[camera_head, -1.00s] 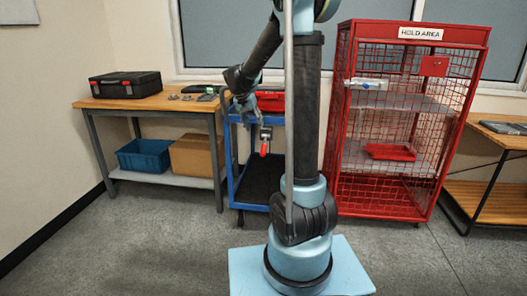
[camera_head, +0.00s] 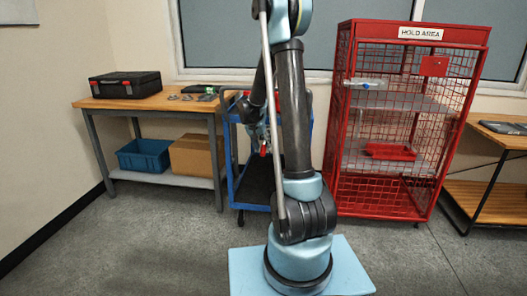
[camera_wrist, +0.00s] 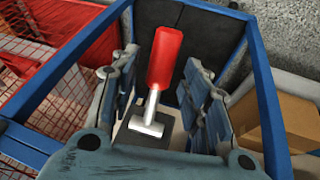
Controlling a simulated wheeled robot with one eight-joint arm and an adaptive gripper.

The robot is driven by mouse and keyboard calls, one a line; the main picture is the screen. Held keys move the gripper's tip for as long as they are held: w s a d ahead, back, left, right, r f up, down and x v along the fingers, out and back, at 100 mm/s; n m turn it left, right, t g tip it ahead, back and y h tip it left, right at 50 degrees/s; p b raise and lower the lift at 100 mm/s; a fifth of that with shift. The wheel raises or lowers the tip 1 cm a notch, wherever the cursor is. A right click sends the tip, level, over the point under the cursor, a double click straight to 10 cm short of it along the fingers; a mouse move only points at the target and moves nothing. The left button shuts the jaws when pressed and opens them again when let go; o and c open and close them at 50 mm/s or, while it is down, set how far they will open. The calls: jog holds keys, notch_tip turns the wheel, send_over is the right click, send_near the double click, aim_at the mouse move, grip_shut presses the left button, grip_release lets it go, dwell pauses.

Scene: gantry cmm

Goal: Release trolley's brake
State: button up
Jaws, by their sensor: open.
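The trolley (camera_head: 235,190) is a blue frame with a dark lower deck, standing behind my arm. Its brake lever has a red handle (camera_wrist: 165,55) on a short metal stem and shows in the middle of the wrist view. In the head view only a small red bit of the handle (camera_head: 263,151) shows. My gripper (camera_wrist: 161,65) is open, with one finger on each side of the lever. Gaps show between the handle and both fingers. In the head view my gripper is mostly hidden behind my arm.
A workbench (camera_head: 140,101) with a black case (camera_head: 125,85) stands left of the trolley. A blue bin (camera_head: 143,156) and a cardboard box (camera_head: 196,157) sit on its lower shelf. A red mesh cage (camera_head: 375,200) stands close on the right. The floor at front left is clear.

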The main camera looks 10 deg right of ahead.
jog(key=shift+x, duration=1.35)
jog(key=shift+c, duration=0.6)
jog(key=shift+r, duration=0.1)
grip_shut()
